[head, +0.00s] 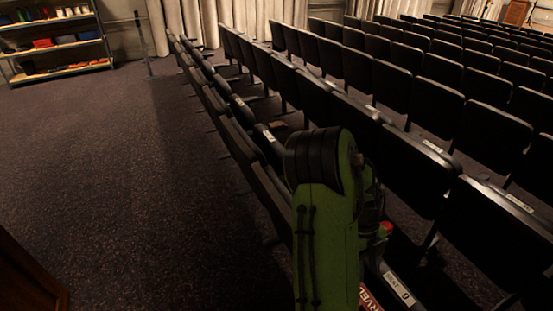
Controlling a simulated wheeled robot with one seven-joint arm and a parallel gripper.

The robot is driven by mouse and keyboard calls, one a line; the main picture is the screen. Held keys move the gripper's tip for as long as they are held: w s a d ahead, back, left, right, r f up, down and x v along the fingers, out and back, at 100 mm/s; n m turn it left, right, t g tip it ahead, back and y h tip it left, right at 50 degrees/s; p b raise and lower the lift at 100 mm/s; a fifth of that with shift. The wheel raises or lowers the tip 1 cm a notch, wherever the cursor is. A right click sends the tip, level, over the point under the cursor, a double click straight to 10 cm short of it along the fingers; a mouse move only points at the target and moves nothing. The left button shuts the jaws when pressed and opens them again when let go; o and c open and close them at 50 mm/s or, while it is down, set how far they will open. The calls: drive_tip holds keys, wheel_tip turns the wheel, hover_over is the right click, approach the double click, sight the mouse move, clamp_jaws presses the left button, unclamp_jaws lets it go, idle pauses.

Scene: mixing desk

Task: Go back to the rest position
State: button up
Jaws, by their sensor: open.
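My green arm with its black joint rises from the bottom middle of the head view, in front of the seat rows. Part of another link of mine with a red spot shows just right of it. My gripper's fingers do not show; the arm itself may hide them or they may be outside the frame. No held object is visible.
Rows of black folding seats (483,129) fill the right side, close to my arm. Dark carpet (120,165) on the left is open. A shelf with coloured items (55,47) stands at the back left. A brown wooden edge (25,280) is at the lower left. Pale curtains (185,20) hang behind.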

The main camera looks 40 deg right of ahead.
drive_tip(key=shift+w, duration=0.1)
drive_tip(key=w+a+r+n+t, duration=0.5)
drive_tip(key=w+a+r+n, duration=0.3)
drive_tip(key=a+r+n, duration=0.6)
drive_tip(key=s+a+r+n+t, duration=0.2)
drive_tip(key=a+n, duration=0.4)
drive_tip(key=n, duration=0.6)
drive_tip(key=s+a+r+n+t, duration=0.3)
drive_tip(key=a+n, duration=0.4)
drive_tip(key=n, duration=0.4)
drive_tip(key=shift+s+r+n+h, duration=0.2)
drive_tip(key=shift+s+n+h, duration=0.1)
drive_tip(key=shift+s+n, duration=0.1)
drive_tip(key=shift+c, duration=0.3)
